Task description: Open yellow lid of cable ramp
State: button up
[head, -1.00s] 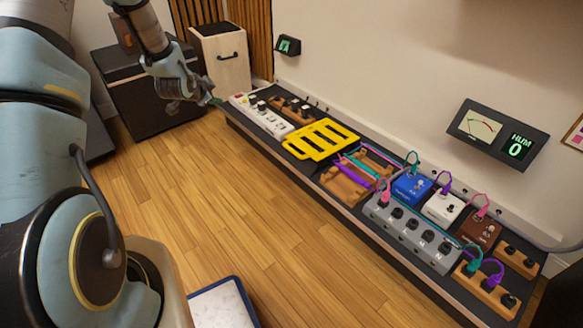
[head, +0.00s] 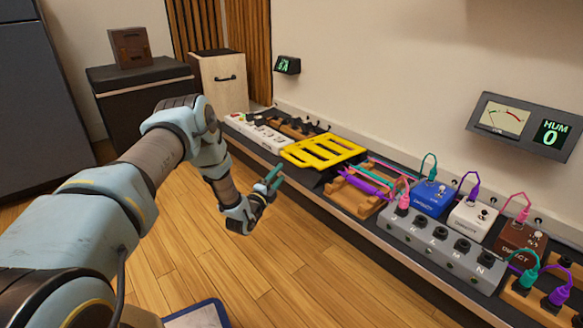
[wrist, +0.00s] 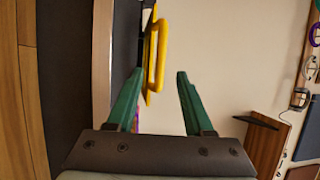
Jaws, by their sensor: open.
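The yellow slotted lid (head: 350,151) rests on the long dark board, just left of a wooden ramp piece (head: 355,199) with purple, pink and teal cables across it. The wooden piece and cables are uncovered. Any hinge is hidden. My gripper (head: 273,180) is in front of the board's front edge, below and left of the lid, apart from it. Its teal fingers are open and empty. In the wrist view the lid (wrist: 149,60) shows nearly edge-on with a rounded loop, beyond and between the fingertips (wrist: 158,75).
A white power strip (head: 255,133) lies left of the lid. A grey switch unit (head: 440,243) and blue, white and brown pedals stand to the right. The wall is close behind the board. A black cabinet (head: 140,100) stands at back left.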

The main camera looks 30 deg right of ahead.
aim_at(291, 157)
jog(key=shift+b+x, duration=2.35)
jog(key=shift+x, duration=2.75)
grip_shut()
